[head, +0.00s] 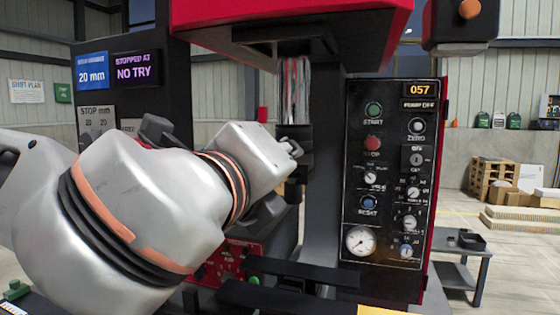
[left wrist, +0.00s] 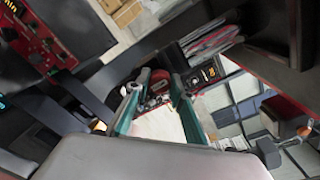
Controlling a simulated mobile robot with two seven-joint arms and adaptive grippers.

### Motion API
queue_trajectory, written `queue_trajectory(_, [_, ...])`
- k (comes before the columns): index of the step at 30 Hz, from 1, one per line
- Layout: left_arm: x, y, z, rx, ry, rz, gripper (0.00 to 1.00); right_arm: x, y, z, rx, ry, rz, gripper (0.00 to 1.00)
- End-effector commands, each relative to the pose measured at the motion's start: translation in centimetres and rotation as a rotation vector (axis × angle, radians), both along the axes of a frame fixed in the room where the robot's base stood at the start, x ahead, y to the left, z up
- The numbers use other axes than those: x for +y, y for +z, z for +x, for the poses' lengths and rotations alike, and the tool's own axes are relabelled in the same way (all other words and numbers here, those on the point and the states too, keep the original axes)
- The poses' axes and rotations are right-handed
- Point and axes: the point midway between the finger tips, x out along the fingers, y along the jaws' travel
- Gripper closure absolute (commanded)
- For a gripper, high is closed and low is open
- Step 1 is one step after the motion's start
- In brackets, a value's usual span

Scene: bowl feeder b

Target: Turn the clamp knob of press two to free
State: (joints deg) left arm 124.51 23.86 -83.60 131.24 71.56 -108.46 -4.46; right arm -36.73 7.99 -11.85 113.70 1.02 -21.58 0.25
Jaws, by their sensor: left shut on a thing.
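The press has a red head (head: 290,18), a bright ram (head: 296,88) and a dark control panel (head: 390,185) with several buttons and dials. My left arm reaches in from the left, in front of the press column, and hides most of its own gripper in the head view. In the left wrist view, my left gripper (left wrist: 157,86) has its two green-edged fingers closed in on a small red and dark part, which I take to be the clamp knob (left wrist: 158,79). The knob's marking and angle cannot be read. My right gripper is not in view.
A blue "20 mm" screen (head: 92,69) and a purple "NO TRY" screen (head: 136,68) stand at the left. Dark bars (head: 290,272) cross low in front of the press. A small dark table (head: 461,251) stands at the right, with open floor and pallets beyond.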

Motion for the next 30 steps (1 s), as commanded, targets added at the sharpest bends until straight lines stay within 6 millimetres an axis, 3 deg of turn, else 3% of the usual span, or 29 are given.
queue_trajectory(9, [0.1,0.0,0.1,0.001,0.002,-0.003,0.98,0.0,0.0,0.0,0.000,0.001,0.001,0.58])
queue_trajectory(10, [0.1,0.0,0.1,0.001,0.002,-0.003,0.72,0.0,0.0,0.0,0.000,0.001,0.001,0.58])
queue_trajectory(12, [0.1,0.0,0.0,0.001,0.002,-0.002,0.60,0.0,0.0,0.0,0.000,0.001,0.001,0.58])
queue_trajectory(23, [0.1,0.1,-0.2,0.000,-0.001,-0.001,0.60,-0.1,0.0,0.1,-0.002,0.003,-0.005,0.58])
queue_trajectory(30, [1.0,0.3,-3.3,-0.004,-0.002,0.000,0.60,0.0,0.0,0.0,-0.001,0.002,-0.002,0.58])
